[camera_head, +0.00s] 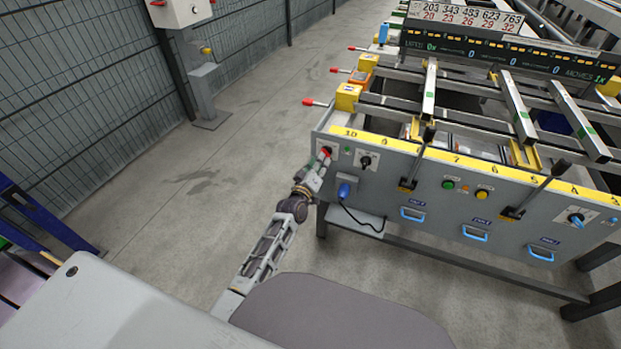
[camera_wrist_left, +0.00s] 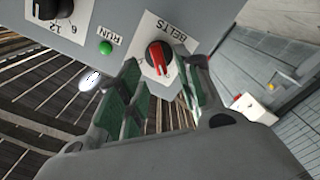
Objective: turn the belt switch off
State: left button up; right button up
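The belt switch is a red rotary knob (camera_wrist_left: 160,57) on a white plate marked "BELTS" (camera_wrist_left: 174,33), on the grey front panel of the runout table. In the head view the red knob (camera_head: 326,151) shows at the panel's left end. My left gripper (camera_wrist_left: 165,85) is open, its green-padded fingers on either side of the knob in the wrist picture. I cannot tell whether the fingers touch it. In the head view my left gripper (camera_head: 318,165) is right at the knob. My right gripper is not in view.
A green "RUN" lamp (camera_wrist_left: 105,47) and a black dial (camera_wrist_left: 48,8) sit beside the switch. A blue plug (camera_head: 345,190) with a black cable is below it. Black levers (camera_head: 430,134) stick out farther right. The floor (camera_head: 180,190) left of the table is clear.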

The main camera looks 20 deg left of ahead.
pick_arm(q)
jog(key=s, duration=0.7)
jog(key=shift+s, duration=0.25)
jog(key=shift+a, duration=0.1)
dwell(0.6)
